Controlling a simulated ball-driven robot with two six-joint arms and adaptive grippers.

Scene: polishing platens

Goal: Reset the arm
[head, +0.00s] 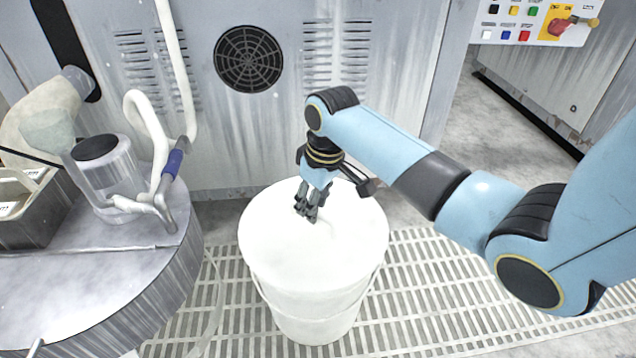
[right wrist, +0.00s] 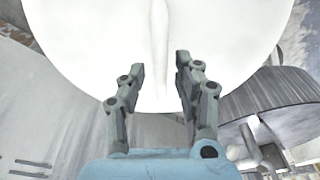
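My right arm comes in from the right in the head view, light blue with dark joints. Its right gripper (head: 308,208) points down over the white lid of a bucket (head: 270,235). In the right wrist view the two fingers of the right gripper (right wrist: 160,80) stand apart with a clear gap, and nothing is between them. The white bucket top (right wrist: 100,40) fills the upper part of that view, beyond the fingertips. I cannot tell whether the fingertips touch the lid. My left gripper is not in view.
A round metal platen table (head: 90,285) stands at the left with a clear cylinder (head: 105,175) and a grey tray (head: 35,225) on it. A grey machine cabinet (head: 250,130) with a round vent stands behind the bucket. A button panel (head: 540,22) is at upper right. Floor grating (head: 440,290) surrounds the bucket.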

